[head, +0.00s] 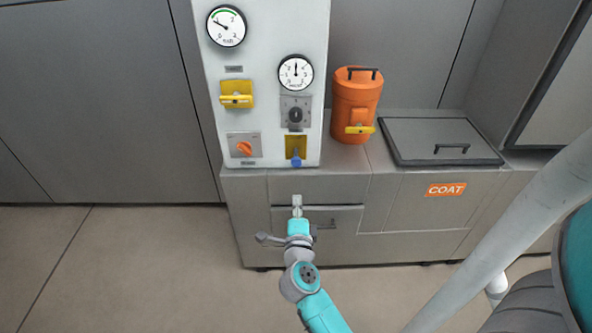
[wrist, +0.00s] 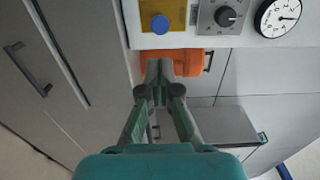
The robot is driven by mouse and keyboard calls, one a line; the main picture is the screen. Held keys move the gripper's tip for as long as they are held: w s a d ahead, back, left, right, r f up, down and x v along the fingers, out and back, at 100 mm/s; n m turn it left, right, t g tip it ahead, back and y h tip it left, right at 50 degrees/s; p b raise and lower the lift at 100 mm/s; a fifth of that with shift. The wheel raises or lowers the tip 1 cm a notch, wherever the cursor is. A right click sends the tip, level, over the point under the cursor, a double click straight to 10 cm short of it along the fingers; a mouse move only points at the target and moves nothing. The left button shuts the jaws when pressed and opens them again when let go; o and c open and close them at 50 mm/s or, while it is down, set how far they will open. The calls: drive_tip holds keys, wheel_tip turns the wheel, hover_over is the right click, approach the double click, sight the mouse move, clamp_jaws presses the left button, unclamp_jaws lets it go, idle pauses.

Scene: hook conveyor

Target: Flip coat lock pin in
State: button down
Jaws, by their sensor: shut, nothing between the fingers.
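My gripper (head: 297,202) is shut and empty, in front of the grey cabinet's upper drawer front and below the white panel. In the wrist view its fingertips (wrist: 166,68) are together, in front of part of the orange canister (wrist: 192,63). The orange COAT label (head: 446,190) is on the cabinet front at right, below a dark lid (head: 440,138). A blue knob (head: 296,161) sits on a yellow plate low on the panel; it also shows in the wrist view (wrist: 160,24), apart from the fingers. I cannot tell which part is the coat lock pin.
The white panel (head: 265,50) carries gauges, a yellow lever (head: 236,96), a black knob (head: 295,115) and an orange knob (head: 244,148). The orange canister (head: 356,105) stands beside it with a yellow lever (head: 360,129). A drawer handle (head: 325,225) is close to my gripper. The floor at left is clear.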

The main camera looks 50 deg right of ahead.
sight(295, 161)
drive_tip(key=x, duration=1.4)
drive_tip(key=shift+x, duration=2)
drive_tip(key=shift+r, duration=0.1)
drive_tip(key=shift+a, duration=0.1)
